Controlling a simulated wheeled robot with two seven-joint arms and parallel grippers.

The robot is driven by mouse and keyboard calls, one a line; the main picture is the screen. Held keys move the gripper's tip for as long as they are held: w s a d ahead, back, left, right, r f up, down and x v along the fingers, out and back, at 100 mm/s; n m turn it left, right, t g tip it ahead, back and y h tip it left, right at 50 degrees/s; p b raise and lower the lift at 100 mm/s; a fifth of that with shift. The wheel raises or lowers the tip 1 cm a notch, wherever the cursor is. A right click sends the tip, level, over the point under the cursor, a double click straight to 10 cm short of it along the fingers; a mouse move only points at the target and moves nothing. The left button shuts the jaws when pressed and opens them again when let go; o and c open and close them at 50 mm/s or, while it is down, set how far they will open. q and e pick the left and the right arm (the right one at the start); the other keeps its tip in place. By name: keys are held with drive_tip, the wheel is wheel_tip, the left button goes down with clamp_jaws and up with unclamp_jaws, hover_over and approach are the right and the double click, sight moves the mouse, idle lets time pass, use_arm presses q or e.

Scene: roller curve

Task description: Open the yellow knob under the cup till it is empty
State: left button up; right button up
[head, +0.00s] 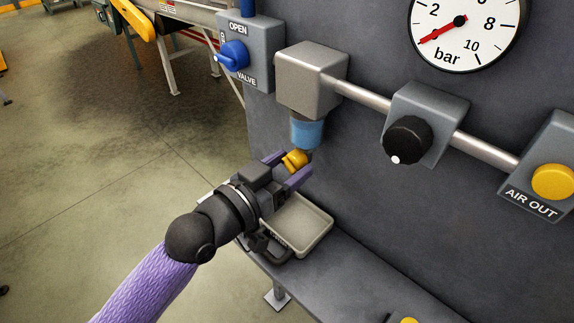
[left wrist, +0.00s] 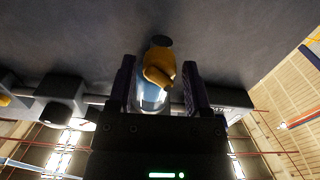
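The yellow knob (head: 294,160) sits at the bottom of the translucent blue cup (head: 307,133), which hangs under a grey block (head: 311,80) on the wall panel. My left gripper (head: 286,168) is at the knob, its two purple fingers on either side of it. In the left wrist view the knob (left wrist: 159,67) lies between the open fingers (left wrist: 159,85), with gaps visible on both sides. The cup (left wrist: 152,95) shows behind the knob. The liquid level inside cannot be made out. My right gripper is not in view.
A shallow beige tray (head: 318,222) lies on the grey ledge (head: 350,262) below the cup. The blue valve handle (head: 232,56) is up left. A black regulator knob (head: 407,141), a yellow air-out button (head: 553,181) and a pressure gauge (head: 462,28) are to the right.

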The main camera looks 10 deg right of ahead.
use_arm(q)
clamp_jaws()
drive_tip(key=m, duration=0.2)
drive_tip(key=shift+m+p, duration=0.4)
drive_tip(key=shift+o, duration=1.6)
unclamp_jaws()
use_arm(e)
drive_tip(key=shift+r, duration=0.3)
use_arm(q)
drive_tip(key=p+v, duration=0.1)
drive_tip(key=v, duration=0.9)
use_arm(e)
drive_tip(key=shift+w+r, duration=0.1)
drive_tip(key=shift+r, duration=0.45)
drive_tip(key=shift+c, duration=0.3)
